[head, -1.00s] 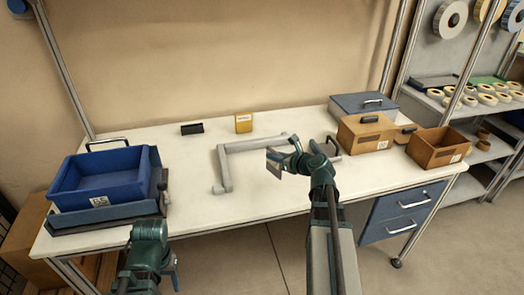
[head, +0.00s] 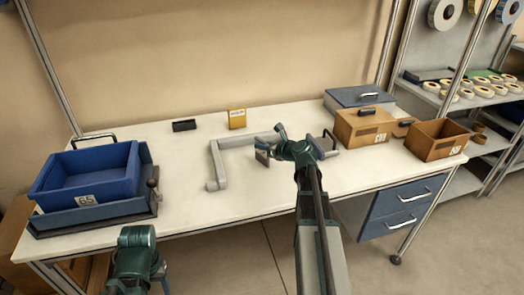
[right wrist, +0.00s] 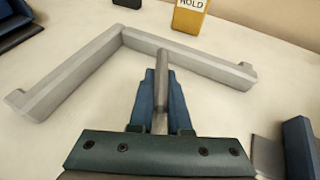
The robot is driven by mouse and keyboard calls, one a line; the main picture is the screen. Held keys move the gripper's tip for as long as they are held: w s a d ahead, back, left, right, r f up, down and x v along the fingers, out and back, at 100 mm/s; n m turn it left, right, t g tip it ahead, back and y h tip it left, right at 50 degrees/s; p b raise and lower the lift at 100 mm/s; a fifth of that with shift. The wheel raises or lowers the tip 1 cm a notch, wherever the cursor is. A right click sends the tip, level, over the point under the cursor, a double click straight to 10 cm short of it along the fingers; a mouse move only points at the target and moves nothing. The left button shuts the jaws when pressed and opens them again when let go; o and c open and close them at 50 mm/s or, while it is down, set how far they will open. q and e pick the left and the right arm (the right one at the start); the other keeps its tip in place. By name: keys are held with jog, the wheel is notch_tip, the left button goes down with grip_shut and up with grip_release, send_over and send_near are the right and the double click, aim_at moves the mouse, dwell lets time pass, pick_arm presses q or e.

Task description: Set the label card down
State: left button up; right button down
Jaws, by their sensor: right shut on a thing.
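The label card (head: 262,156) is a small, thin grey piece in my right gripper (head: 273,143). In the right wrist view, the blue fingers (right wrist: 158,100) are shut on the card (right wrist: 162,70), which shows nearly edge-on. The right gripper is over the middle of the white table (head: 180,209), close to the grey angled bar (head: 217,170). I cannot tell whether the card touches the table or the bar. My left gripper (head: 158,272) is low at the front left, and its fingers are not clear.
A blue bin (head: 90,186) marked 65 stands at the left. A yellow block (head: 237,119) marked HOLD and a black block (head: 184,125) stand at the back. Brown boxes (head: 362,127) and a grey-blue case (head: 352,98) are at the right. The front middle of the table is clear.

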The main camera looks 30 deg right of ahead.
jog(key=shift+f, duration=0.15)
jog(key=c, duration=0.9)
grip_release()
jog(key=shift+o, duration=0.2)
jog(key=shift+r+p, duration=0.3)
jog(key=shift+r, duration=0.1)
jog(key=p+v, duration=0.4)
jog(key=v, duration=0.8)
jog(key=shift+f, duration=0.2)
